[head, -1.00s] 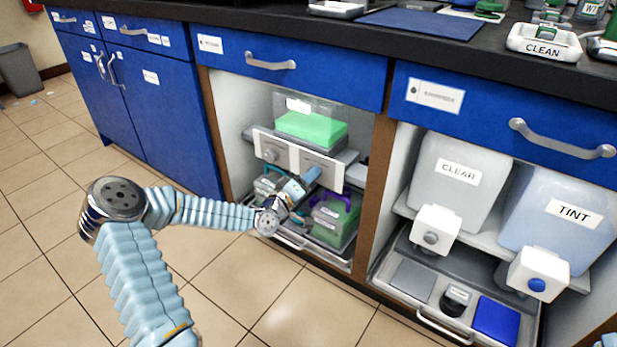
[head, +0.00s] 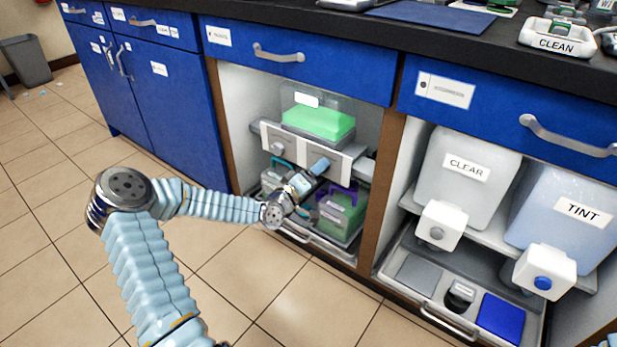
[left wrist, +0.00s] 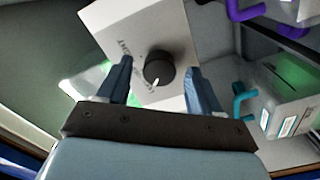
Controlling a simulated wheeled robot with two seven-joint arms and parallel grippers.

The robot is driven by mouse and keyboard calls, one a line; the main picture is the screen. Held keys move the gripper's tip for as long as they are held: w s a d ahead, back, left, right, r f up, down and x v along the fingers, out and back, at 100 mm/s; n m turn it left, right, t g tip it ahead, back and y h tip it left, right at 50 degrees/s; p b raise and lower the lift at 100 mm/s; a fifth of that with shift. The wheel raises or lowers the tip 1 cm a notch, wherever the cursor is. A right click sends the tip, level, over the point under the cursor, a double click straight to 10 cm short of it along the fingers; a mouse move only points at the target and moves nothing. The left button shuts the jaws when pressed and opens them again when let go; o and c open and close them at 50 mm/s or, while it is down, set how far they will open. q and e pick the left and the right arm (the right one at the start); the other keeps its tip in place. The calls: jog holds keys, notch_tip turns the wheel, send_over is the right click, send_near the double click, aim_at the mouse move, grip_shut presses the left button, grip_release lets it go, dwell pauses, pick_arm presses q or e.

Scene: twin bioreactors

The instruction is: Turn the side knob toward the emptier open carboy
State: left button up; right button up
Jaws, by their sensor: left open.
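The black knob (left wrist: 159,68) with a white pointer mark sits on a white panel (left wrist: 150,25) in the left wrist view. My left gripper (left wrist: 162,78) is open, with one finger on each side of the knob in that view; I see no clear contact. In the head view my left gripper (head: 318,168) is at the white front panel (head: 270,136) in the middle bay and covers part of it. Below are a carboy with a teal handle (head: 282,164), mostly hidden by my arm, and a carboy with a purple handle (head: 345,215). Their levels are hard to compare.
A clear tank with green liquid (head: 318,123) stands above the panel. A brown post (head: 382,190) separates this bay from the one with the CLEAR tank (head: 462,185) and TINT tank (head: 560,225). Tiled floor in front is free.

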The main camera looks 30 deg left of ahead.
pick_arm(q)
jog(key=s+a+p, duration=0.1)
jog(key=s+p, duration=0.1)
jog(key=s, duration=1.1)
jog(key=shift+s, duration=0.25)
jog(key=s+d+f+m+g+h+p, duration=0.1)
jog(key=d+f+m+g+h+p, duration=0.2)
jog(key=d, duration=0.6)
jog(key=s+d+f+m+g+h+p, duration=0.1)
jog(key=d+f+g+p, duration=0.4)
jog(key=d, duration=0.5)
jog(key=s+d+f+m+g+p, duration=0.1)
jog(key=s+d+f+m+g, duration=0.1)
jog(key=s+d+g, duration=0.2)
jog(key=s+d+f+m+g+y+p, duration=0.1)
jog(key=s+d+f+m+g+p, duration=0.1)
jog(key=s, duration=0.8)
jog(key=d+f+g, duration=0.1)
jog(key=d+g, duration=0.1)
jog(key=g, duration=0.1)
jog(key=shift+s+f+m+p, duration=0.25)
jog(key=shift+f+m+p, duration=0.05)
jog(key=shift+m, duration=0.1)
